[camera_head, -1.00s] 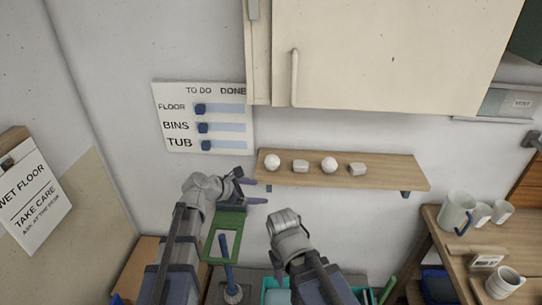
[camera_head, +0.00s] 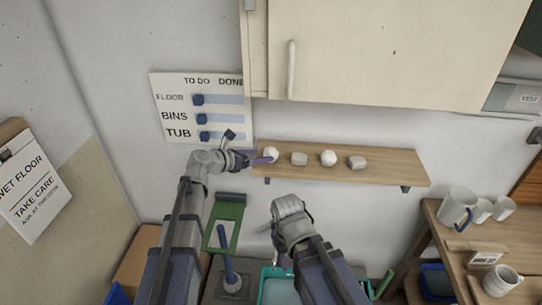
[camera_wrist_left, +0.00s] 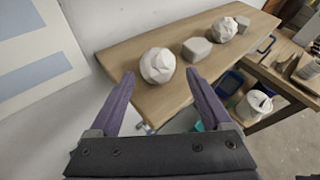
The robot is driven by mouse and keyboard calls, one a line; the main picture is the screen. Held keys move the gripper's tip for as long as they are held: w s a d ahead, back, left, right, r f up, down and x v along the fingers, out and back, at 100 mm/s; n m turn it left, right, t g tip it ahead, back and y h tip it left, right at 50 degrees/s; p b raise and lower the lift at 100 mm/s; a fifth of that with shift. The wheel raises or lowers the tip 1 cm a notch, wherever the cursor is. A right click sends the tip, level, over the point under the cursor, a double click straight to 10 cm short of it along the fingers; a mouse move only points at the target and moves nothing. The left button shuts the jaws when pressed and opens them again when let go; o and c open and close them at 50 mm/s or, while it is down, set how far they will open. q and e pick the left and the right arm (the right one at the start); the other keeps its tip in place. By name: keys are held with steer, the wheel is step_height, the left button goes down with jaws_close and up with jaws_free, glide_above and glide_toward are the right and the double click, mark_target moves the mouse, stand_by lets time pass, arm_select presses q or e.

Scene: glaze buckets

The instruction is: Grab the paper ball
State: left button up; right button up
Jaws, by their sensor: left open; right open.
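A white faceted paper ball (camera_head: 271,155) sits at the left end of a wooden wall shelf (camera_head: 395,166). A second similar white ball (camera_head: 328,158) sits further right on it. In the left wrist view the nearer ball (camera_wrist_left: 157,65) lies just beyond and between the open fingertips of my left gripper (camera_wrist_left: 160,78). In the head view my left gripper (camera_head: 268,157) is at the shelf's left end, beside the first ball; contact cannot be told. My right gripper (camera_head: 279,240) is low in front of the wall, below the shelf, open and apart from the balls.
Two grey-white blocks (camera_head: 299,159) (camera_head: 358,162) stand on the shelf among the balls. A cream cabinet (camera_head: 390,50) hangs above. A TO DO/DONE board (camera_head: 200,107) is on the wall at left. A table with mugs (camera_head: 455,209) is at right.

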mark_target(266, 155)
arm_select(q)
steer(key=shift+w+d+f, duration=0.25)
steer(key=shift+w+d, duration=0.2)
steer(key=shift+w+d+f+b, duration=0.25)
steer(key=shift+b, duration=0.1)
steer(key=b+x, duration=0.1)
steer(key=x, duration=0.3)
steer(key=shift+w+f+b, duration=0.1)
steer(key=shift+f+b, duration=0.05)
steer(key=shift+b, duration=0.2)
steer(key=shift+c, duration=0.3)
steer(key=c, duration=1)
step_height(266, 155, up, 10)
steer(key=p, duration=1)
